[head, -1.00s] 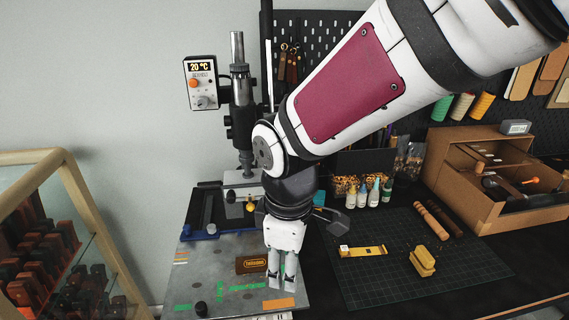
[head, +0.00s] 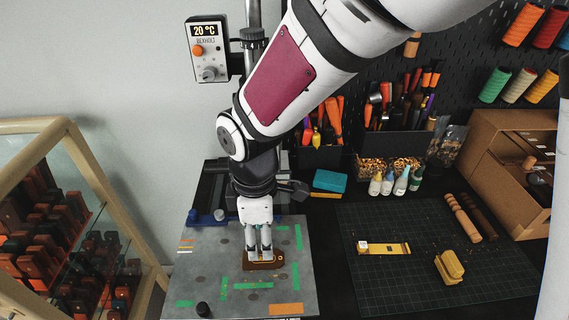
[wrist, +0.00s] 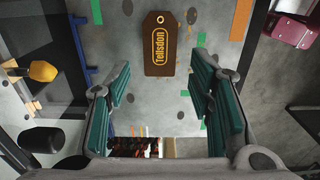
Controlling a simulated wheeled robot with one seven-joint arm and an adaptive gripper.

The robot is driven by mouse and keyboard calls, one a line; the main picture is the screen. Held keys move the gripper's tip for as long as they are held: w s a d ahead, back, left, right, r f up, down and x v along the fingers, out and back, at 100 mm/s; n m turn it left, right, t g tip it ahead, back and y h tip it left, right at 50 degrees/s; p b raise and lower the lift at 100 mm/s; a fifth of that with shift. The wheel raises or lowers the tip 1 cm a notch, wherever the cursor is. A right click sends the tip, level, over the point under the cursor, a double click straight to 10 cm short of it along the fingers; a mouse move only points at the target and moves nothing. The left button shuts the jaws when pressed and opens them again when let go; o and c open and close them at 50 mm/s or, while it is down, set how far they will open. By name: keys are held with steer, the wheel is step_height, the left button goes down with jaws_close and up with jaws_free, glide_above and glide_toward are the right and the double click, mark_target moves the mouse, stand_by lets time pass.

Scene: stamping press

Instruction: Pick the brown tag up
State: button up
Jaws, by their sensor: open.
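The brown tag (wrist: 159,43) lies flat on a grey board (wrist: 205,20) in the wrist view, with yellow lettering and a hole at its far end. In the head view the brown tag (head: 272,264) shows just beyond my fingertips and is partly hidden by them. My gripper (wrist: 158,95) is open and empty, its teal-padded fingers spread wider than the tag. The tag lies ahead of the fingertips, roughly centred between them. In the head view my gripper (head: 260,258) points down over the board; its exact height above the tag is hard to tell.
A press control box (head: 208,50) is behind. A glass case (head: 70,230) stands left.

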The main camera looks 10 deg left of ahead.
step_height(320, 180, down, 7)
steer(key=b, duration=0.4)
steer(key=shift+w+r, duration=0.1)
steer(key=shift+r, duration=0.1)
steer(key=shift+f, duration=0.15)
steer(key=shift+c, duration=0.8)
steer(key=c, duration=0.6)
steer(key=shift+r, duration=0.3)
steer(key=shift+r+p, duration=1.55)
steer(key=shift+r, duration=0.8)
